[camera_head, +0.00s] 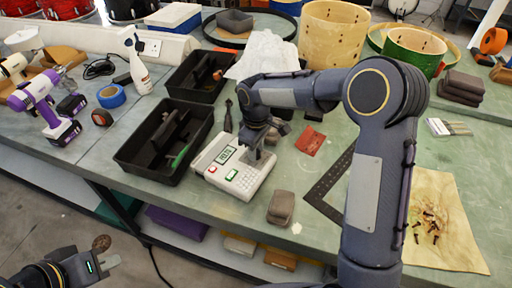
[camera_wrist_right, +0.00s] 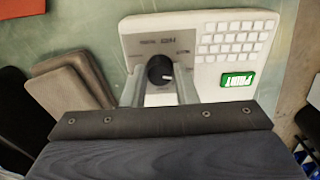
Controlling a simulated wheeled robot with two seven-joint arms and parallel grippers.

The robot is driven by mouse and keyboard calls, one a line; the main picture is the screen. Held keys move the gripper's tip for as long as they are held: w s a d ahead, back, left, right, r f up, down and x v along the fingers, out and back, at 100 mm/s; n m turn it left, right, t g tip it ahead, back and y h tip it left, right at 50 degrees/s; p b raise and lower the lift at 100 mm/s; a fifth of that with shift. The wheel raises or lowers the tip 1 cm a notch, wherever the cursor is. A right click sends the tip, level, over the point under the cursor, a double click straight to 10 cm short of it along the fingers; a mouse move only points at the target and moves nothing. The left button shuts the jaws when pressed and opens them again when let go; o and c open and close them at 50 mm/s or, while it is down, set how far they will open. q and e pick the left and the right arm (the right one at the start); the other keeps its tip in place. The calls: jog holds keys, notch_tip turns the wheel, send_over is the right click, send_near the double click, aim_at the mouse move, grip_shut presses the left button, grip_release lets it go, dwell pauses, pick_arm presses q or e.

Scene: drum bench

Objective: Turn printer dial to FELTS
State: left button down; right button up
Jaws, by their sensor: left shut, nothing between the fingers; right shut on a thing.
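The white label printer (camera_head: 235,165) lies on the green bench with a small display, whose text is too small to read surely, a red button, a green button and a keypad. My left gripper (camera_head: 108,262) is shut and empty, low at the left, away from the bench top.
A black divided tray (camera_head: 127,158) stands left of the printer. Grey-brown blocks (camera_head: 281,207) lie in front of it, a black square (camera_head: 322,187) and an orange-red sheet (camera_head: 310,140) to its right. A yellow cloth with small dark parts (camera_head: 450,235) lies further right.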

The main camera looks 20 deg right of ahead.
jog(key=shift+n, duration=0.4)
jog(key=o, duration=1)
notch_tip(320, 180, up, 7)
jog(key=shift+f, duration=0.15)
jog(key=shift+r, duration=0.6)
